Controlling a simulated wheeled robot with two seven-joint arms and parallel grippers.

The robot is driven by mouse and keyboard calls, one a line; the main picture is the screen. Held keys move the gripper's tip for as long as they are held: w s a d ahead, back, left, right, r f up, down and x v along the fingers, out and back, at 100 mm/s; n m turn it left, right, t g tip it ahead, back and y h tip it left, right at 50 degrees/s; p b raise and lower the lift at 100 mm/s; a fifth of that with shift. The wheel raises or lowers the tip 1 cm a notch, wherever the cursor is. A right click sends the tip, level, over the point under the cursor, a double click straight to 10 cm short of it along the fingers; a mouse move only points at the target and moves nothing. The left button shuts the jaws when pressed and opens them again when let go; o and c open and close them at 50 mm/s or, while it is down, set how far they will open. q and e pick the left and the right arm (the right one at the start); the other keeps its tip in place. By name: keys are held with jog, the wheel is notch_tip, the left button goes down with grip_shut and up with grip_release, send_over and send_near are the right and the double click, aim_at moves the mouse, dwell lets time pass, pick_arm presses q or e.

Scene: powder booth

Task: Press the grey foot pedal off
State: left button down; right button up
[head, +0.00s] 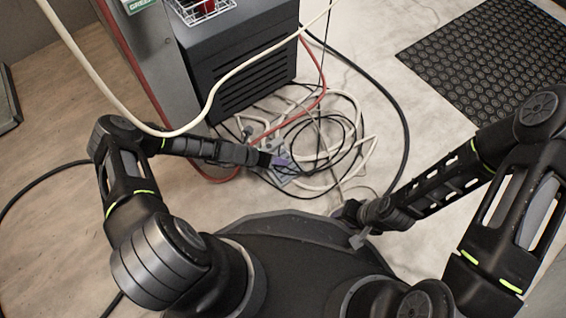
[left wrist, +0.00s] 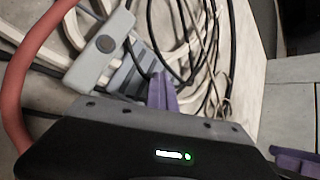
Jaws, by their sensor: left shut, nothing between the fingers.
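The grey foot pedal (head: 284,179) lies on the floor among tangled cables, partly covered by my left gripper (head: 281,161).
A dark vented cabinet (head: 258,85) stands just behind the cables. Black, cream and red cables (head: 345,150) loop around the pedal. A cream hose (head: 225,80) hangs across the front. A black studded mat (head: 500,60) lies at the right, with bare floor before it.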

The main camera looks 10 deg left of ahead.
pick_arm(q)
jog(key=shift+s+a, duration=0.1)
jog(key=shift+s, duration=0.05)
notch_tip(320, 180, up, 6)
jog(key=p, duration=0.5)
jog(key=c, duration=2.2)
grip_release()
